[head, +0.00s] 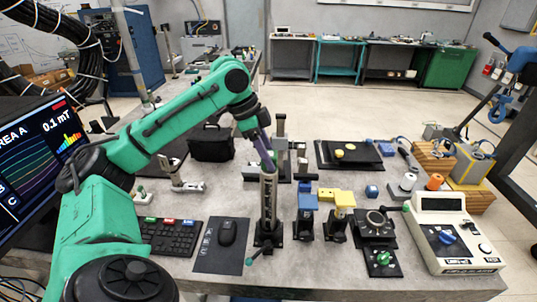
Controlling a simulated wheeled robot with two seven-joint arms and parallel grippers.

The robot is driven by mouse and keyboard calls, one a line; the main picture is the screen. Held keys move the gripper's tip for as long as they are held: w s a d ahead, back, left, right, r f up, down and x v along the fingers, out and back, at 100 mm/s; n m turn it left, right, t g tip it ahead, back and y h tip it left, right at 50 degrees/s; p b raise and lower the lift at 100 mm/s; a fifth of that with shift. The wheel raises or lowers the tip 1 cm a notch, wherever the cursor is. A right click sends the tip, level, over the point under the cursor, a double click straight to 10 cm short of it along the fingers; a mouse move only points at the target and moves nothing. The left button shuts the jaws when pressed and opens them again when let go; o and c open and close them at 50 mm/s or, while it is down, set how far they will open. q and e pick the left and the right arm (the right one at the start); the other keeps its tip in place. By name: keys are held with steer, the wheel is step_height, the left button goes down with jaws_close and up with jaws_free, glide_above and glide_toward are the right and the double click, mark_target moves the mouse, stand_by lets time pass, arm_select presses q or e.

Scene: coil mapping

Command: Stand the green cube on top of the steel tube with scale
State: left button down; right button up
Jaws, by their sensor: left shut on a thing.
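The steel tube with scale (268,205) stands upright on a black foot at the middle of the bench. My left gripper (267,164) points down, slightly tilted, right at the tube's top end. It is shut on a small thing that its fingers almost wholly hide. I make out no green cube standing free on the bench, so the held thing is most likely the green cube. Whether it touches the tube's rim I cannot tell. My right gripper is not in view.
Blue (306,203) and yellow (343,205) fixtures stand close right of the tube, with a grey column stand behind it. A black round stage (376,222) and a white meter (447,235) are further right. A mouse (227,232) and keyboard (168,238) lie left.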

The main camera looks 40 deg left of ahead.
arm_select(q)
steer(key=shift+f, duration=0.4)
steer(key=shift+c, duration=1.3)
jaws_free()
steer(key=shift+r, duration=0.15)
steer(key=p+v, duration=0.3)
steer(key=v, duration=1.1)
steer(key=shift+s+r+p, duration=0.15)
steer(key=shift+s+p, duration=0.1)
steer(key=shift+p, duration=0.05)
steer(key=shift+w, duration=0.1)
